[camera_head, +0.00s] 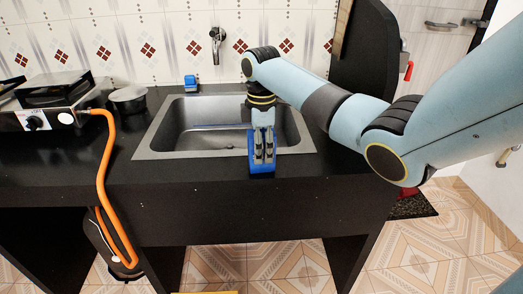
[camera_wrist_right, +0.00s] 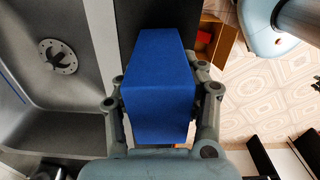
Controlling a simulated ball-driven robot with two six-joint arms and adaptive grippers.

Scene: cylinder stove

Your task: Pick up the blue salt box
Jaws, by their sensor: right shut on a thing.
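The blue salt box (camera_head: 262,165) is at the front edge of the sink, near the counter's front edge, in the head view. My right gripper (camera_head: 264,146) is above it with its fingers pointing down and shut on it. In the right wrist view the blue salt box (camera_wrist_right: 158,85) stands between the two fingers of my right gripper (camera_wrist_right: 162,105), one on each side. I cannot tell whether the box touches the counter. My left gripper is in neither view.
The steel sink (camera_head: 155,142) lies behind the box. A small blue item (camera_head: 191,83) stands behind the sink, below the faucet (camera_head: 217,40). A stove (camera_head: 40,118) with an orange hose (camera_head: 103,175) and a dark bowl (camera_head: 128,98) are at left. The front counter strip is clear.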

